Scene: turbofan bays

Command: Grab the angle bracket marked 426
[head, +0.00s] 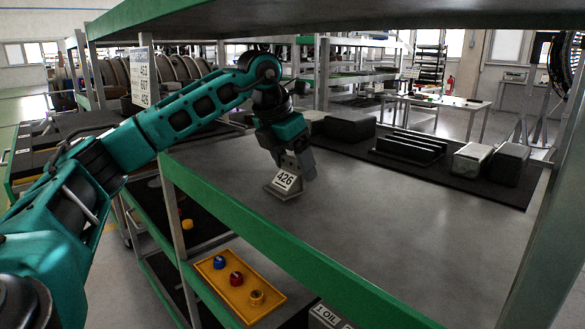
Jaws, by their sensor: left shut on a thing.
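The angle bracket marked 426 (284,183) is a small grey metal piece with a white label, at the left part of the grey shelf top (390,230). My left gripper (296,166) comes down from above and is shut on the bracket. Its fingers hide the bracket's back part. The bracket's lower edge is at or very close to the shelf surface; I cannot tell whether it touches. My right gripper does not show.
Dark blocks and a slotted rack (408,148) stand on a black mat along the shelf's back. A light grey block (470,160) is at the right. A yellow tray (240,281) sits below. The shelf's middle is clear.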

